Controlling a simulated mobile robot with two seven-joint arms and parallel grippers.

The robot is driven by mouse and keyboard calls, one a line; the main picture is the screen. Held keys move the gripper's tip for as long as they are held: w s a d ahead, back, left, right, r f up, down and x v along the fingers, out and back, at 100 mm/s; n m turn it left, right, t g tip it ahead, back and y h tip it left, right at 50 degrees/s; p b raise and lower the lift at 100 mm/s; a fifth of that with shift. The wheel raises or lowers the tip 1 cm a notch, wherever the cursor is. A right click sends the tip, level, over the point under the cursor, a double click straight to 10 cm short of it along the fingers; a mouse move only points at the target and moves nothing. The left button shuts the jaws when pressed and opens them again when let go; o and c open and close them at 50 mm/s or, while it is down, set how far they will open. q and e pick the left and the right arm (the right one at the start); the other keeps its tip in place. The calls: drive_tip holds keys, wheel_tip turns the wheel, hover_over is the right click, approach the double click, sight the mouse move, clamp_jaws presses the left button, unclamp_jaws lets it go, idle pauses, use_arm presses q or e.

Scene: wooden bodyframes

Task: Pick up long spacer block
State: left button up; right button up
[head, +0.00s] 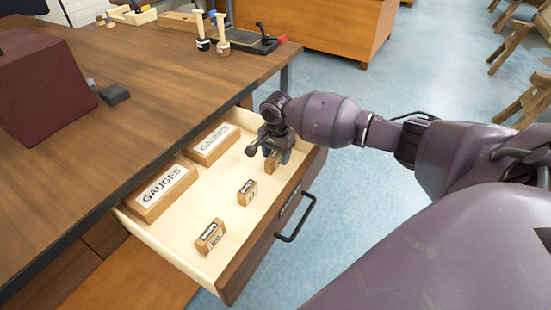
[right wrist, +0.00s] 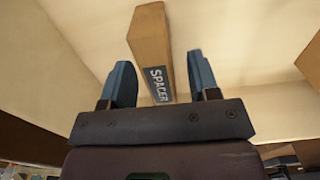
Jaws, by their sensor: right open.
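A long wooden block with a dark label reading "SPACER" (right wrist: 151,45) lies in the open drawer. In the right wrist view its labelled end is between my right gripper's two blue fingers, with a gap on each side. In the head view this block (head: 271,163) shows only in part below my right gripper (head: 274,151), which hides the rest. My right gripper is open and empty, over the drawer's far right part. I cannot tell how high the fingers are above the drawer floor. My left gripper is not in view.
Two smaller labelled wooden blocks, a middle one (head: 247,192) and a near one (head: 210,237), stand in the drawer (head: 196,205). Two boxes, one marked "GAUGES" (head: 163,190) and another (head: 212,144), line its left side. The workbench (head: 150,95) overhangs the left. A handle (head: 297,222) juts from the drawer front.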

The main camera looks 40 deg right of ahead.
drive_tip(key=shift+c, duration=0.4)
drive_tip(key=c, duration=0.9)
drive_tip(key=shift+r, duration=0.15)
drive_tip(key=shift+c, duration=0.2)
